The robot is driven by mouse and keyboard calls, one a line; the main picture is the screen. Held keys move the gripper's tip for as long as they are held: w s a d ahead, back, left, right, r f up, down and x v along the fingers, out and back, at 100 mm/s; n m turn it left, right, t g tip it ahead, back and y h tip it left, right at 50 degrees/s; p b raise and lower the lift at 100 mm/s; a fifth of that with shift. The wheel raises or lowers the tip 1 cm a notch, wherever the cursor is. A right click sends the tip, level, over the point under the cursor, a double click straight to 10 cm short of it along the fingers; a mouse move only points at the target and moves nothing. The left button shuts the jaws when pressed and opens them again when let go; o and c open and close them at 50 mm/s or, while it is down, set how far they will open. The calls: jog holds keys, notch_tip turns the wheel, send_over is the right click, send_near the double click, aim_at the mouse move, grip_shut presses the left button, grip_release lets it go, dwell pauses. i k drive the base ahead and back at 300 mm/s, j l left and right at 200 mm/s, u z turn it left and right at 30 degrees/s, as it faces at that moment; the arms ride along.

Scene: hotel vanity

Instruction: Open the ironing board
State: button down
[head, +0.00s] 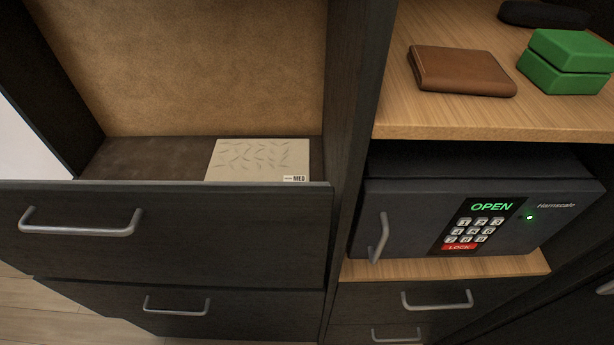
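No ironing board can be made out in the head view. My gripper is not in view either, so its state and place are hidden.
At left are drawers with metal handles (80,228); a beige patterned flat item (258,161) lies in the recess above. At right, a dark safe (410,215) reads OPEN. A brown wallet (461,71) and green box (566,62) sit on the wooden shelf (440,118).

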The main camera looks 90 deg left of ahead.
aim_at(201, 233)
jog(key=k+l+u, duration=0.2)
jog(key=u, duration=0.25)
jog(key=k+l+u, duration=0.15)
jog(key=u, duration=1.85)
